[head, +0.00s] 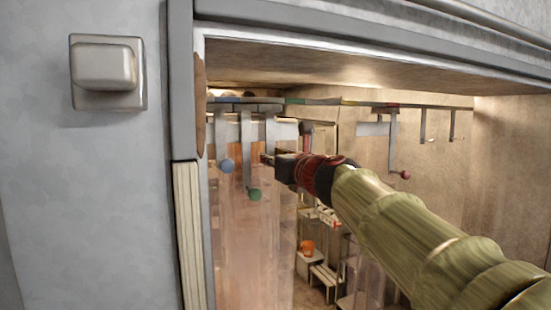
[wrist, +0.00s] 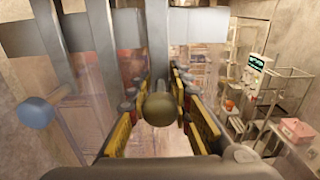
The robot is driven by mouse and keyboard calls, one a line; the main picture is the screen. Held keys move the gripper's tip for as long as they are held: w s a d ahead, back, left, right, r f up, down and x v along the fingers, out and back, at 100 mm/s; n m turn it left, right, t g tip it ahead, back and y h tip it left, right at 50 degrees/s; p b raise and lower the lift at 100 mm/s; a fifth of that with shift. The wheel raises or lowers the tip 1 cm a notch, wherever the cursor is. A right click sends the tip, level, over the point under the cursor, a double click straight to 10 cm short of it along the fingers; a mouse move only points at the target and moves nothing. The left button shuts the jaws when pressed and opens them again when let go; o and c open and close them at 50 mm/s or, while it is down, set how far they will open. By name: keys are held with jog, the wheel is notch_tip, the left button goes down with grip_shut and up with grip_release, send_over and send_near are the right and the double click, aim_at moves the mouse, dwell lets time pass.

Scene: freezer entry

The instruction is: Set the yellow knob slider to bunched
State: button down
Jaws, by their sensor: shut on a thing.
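The yellow knob (wrist: 158,108), dull olive in this light, sits between my gripper's fingers in the wrist view, at the lower end of a grey hanging bar (wrist: 157,45). My gripper (head: 268,158) is shut on it. In the head view the gripper hides this knob. The rail (head: 370,104) with coloured segments runs across the top of the doorway, and the bars hang from it. Clear strips hang on the left part of the doorway.
The blue knob (head: 227,165) and green knob (head: 254,194) hang close to the left of my gripper. A red knob (head: 405,175) hangs at the right. The door frame (head: 183,120) stands at the left. Shelves and an orange bucket (head: 307,247) are deeper inside.

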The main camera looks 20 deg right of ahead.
jog(key=shift+a+r, duration=0.1)
jog(key=c, duration=1.6)
grip_release()
jog(key=shift+a, duration=0.2)
jog(key=shift+d, duration=0.1)
jog(key=shift+s, duration=0.1)
jog(key=shift+s, duration=0.3)
jog(key=s, duration=1.1)
jog(key=shift+s+d, duration=0.1)
jog(key=shift+d, duration=0.1)
